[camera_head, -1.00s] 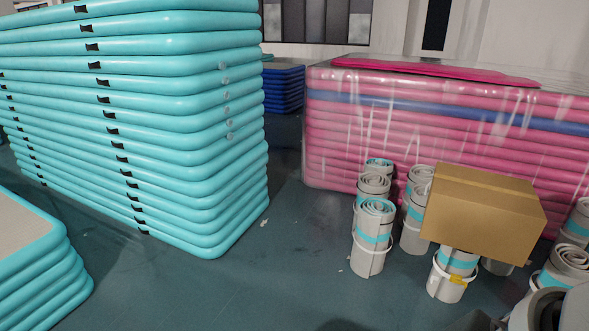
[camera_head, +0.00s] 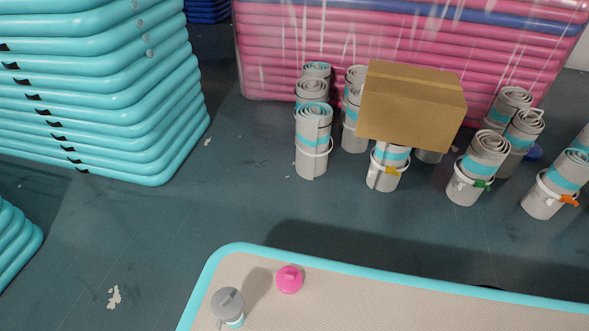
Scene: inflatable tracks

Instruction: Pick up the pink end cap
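The pink end cap (camera_head: 289,279) is a small, round, bright pink piece with a raised top. It lies on the beige top of a turquoise-edged inflatable track (camera_head: 370,290) at the bottom of the head view, near the track's far left corner. A grey capped piece with a turquoise band (camera_head: 228,307) stands to its left, close by but apart from it. Neither of my grippers shows in the view.
A tall stack of turquoise tracks (camera_head: 100,105) stands at left. Behind are wrapped pink tracks (camera_head: 390,40). Several rolled grey mats (camera_head: 313,140) stand on the floor, with a cardboard box (camera_head: 412,105) on top of some. Open floor (camera_head: 130,235) lies at left.

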